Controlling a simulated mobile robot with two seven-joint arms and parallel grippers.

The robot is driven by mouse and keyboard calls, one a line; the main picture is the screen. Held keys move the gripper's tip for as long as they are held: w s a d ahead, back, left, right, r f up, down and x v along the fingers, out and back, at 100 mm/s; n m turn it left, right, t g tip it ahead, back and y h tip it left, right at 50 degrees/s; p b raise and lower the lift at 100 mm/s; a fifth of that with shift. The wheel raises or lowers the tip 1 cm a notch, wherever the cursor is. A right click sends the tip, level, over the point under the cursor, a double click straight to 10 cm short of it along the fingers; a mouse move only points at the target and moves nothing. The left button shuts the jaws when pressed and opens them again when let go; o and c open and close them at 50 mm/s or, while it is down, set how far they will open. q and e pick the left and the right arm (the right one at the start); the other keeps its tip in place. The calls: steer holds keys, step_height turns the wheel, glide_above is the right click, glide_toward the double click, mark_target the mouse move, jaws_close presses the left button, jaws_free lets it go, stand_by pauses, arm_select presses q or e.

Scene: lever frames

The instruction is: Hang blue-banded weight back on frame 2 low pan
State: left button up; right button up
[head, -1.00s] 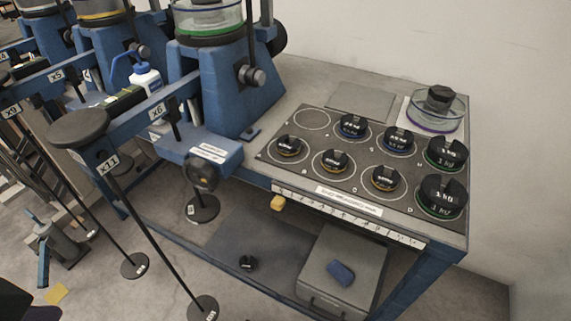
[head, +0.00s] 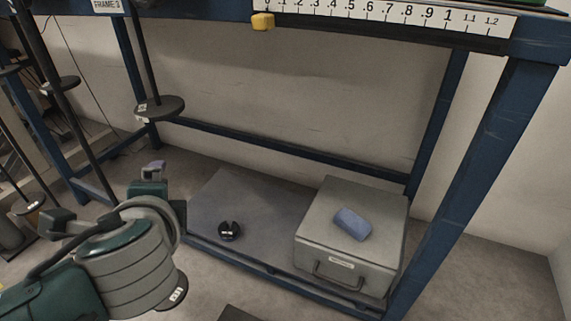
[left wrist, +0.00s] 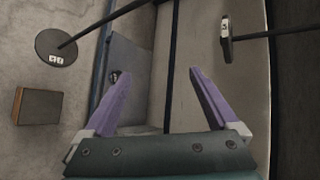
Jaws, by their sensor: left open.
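A small black slotted weight (head: 230,231) lies on the grey lower shelf panel (head: 265,205); its band colour cannot be made out. It also shows, partly hidden, just beyond the left finger in the left wrist view (left wrist: 114,77). My left gripper (head: 154,167) is at the left of the shelf in the head view, apart from the weight. In the left wrist view its purple fingers (left wrist: 160,76) are spread with nothing between them. A round pan on a rod (head: 160,107) hangs near the FRAME 3 label; another pan (head: 62,86) hangs farther left. Which one is frame 2's low pan I cannot tell.
A grey box (head: 330,245) with a blue block or sponge (head: 352,223) on top stands right of the weight. Blue rails and legs (head: 480,190) surround the shelf. A yellow slider (head: 263,21) sits at the scale above. A brown block (left wrist: 38,105) stands at left in the wrist view.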

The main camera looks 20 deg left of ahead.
arm_select(q)
steer(key=w+a+f+m+t+h+b, duration=0.1)
steer(key=w+f+m+b, duration=0.3)
steer(key=f+b, duration=0.7)
steer(key=w+a+f+m+t+h+b, duration=0.1)
steer(key=w+f+m+t+b, duration=0.2)
steer(key=f+m+b, duration=0.6)
steer(key=w+a+f+m+t+b, duration=0.1)
steer(key=w+f+m+b, duration=0.5)
steer(key=f+b, duration=0.7)
steer(key=shift+w+f+m+t+h, duration=0.25)
steer(key=shift+f+m+t+h, duration=0.2)
steer(key=shift+t, duration=0.25)
